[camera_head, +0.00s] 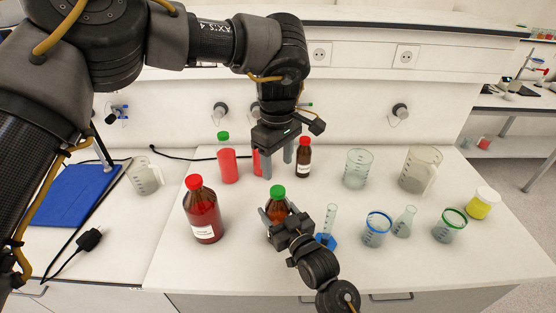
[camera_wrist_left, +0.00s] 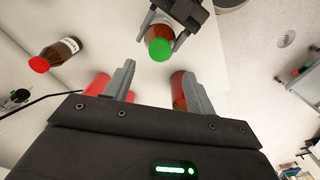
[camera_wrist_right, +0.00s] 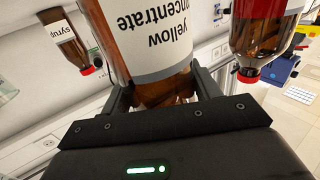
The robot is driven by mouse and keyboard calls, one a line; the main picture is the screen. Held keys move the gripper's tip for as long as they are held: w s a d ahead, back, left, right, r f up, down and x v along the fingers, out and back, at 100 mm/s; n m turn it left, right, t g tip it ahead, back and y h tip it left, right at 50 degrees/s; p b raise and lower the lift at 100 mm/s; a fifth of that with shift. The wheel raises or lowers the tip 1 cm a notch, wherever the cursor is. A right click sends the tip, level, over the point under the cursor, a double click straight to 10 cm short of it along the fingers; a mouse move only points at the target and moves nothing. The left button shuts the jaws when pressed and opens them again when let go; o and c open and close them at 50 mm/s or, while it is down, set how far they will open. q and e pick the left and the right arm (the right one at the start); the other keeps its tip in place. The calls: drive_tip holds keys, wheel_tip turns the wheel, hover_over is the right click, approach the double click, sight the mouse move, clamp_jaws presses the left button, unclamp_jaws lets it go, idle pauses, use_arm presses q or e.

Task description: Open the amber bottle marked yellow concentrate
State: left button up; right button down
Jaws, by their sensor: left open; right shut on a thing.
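The amber bottle with a green cap (camera_head: 278,204) stands at the front middle of the bench. Its white label reads "yellow concentrate" in the right wrist view (camera_wrist_right: 155,35), where it appears upside down. My right gripper (camera_head: 276,214) is shut around the bottle's body. The green cap (camera_wrist_left: 160,49) is on the bottle in the left wrist view. My left gripper (camera_head: 276,168) is open and empty, pointing down, above and behind the bottle in the head view. Its fingers (camera_wrist_left: 158,85) are apart from the cap.
A large red-capped bottle (camera_head: 202,212) stands left of the amber one. Behind are a small red-capped amber bottle (camera_head: 304,158), a green-capped red bottle (camera_head: 228,162) and another red one partly hidden by my left gripper. A blue-based cylinder (camera_head: 328,228) and several beakers stand right.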

sight(278, 190)
use_arm(q)
drive_tip(key=shift+m, duration=0.5)
drive_tip(key=shift+f, duration=4.05)
drive_tip(key=c, duration=1.1)
drive_tip(key=shift+o, duration=0.2)
